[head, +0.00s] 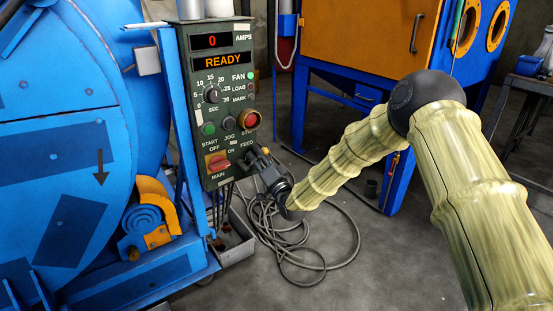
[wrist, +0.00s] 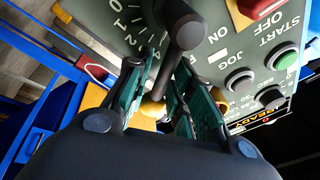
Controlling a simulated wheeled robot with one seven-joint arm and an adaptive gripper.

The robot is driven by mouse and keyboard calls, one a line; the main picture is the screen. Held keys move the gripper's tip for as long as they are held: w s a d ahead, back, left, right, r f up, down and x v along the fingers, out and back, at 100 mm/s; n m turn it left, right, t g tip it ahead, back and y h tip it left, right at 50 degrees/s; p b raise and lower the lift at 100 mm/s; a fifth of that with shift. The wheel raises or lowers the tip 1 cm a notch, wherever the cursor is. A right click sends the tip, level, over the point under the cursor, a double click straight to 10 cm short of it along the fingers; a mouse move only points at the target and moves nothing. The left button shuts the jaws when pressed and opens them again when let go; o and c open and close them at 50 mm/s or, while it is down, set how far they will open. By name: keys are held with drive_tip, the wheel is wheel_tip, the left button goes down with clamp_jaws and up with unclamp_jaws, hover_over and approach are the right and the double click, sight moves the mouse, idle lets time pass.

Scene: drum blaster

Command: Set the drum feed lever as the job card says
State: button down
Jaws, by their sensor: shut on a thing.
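The drum feed lever (wrist: 184,30) is dark, with a thick rounded hub on the grey-green panel. Its arm runs down between my gripper's teal-padded fingers, where a yellow knob (wrist: 152,108) shows. My gripper (wrist: 164,75) is shut on the lever. In the head view my gripper (head: 262,163) is at the panel's lower right edge, by the FEED label, and hides most of the lever. A numbered scale (wrist: 135,25) shows beside the hub in the wrist view, partly covered; I cannot read the lever's setting. No readable job card shows.
The control panel (head: 218,125) displays 0 amps and READY. A red MAIN switch (head: 216,162), a round SEC dial (head: 212,94) and a red STOP button (head: 250,119) are close by. The blue drum machine (head: 60,130) stands left. Cables (head: 305,250) lie on the floor below.

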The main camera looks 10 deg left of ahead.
drive_tip(key=shift+r, duration=0.15)
idle(0.4)
drive_tip(key=c, duration=1.5)
unclamp_jaws()
drive_tip(key=shift+s, duration=0.1)
drive_tip(key=v, duration=1.2)
drive_tip(key=shift+d, duration=0.1)
